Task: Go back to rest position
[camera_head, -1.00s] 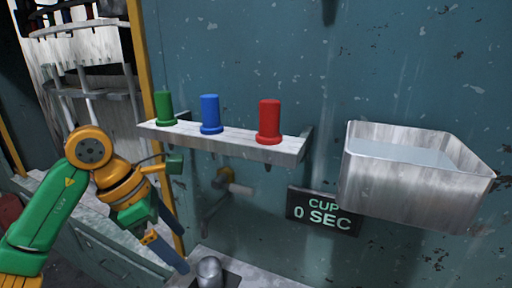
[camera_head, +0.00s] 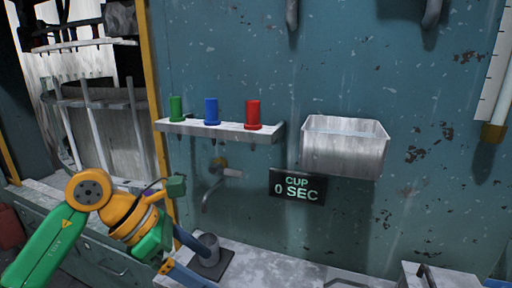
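My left gripper (camera_head: 186,258) is at the lower left. Its blue fingers stand apart, with a gap between them, and nothing shows held in it. The upper finger reaches the side of a grey cup (camera_head: 208,241) in this view; I cannot tell whether they touch. The cup stands upright on a dark square pad (camera_head: 214,268) on the bench. The lower finger is cut off by the bottom edge. My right gripper is not in view.
Green (camera_head: 176,109), blue (camera_head: 211,111) and red (camera_head: 253,114) pegs stand on a wall shelf (camera_head: 222,131). A tap (camera_head: 215,185) is below it. A metal basin (camera_head: 342,150) and a sign (camera_head: 297,186) reading "CUP 0 SEC" are to the right.

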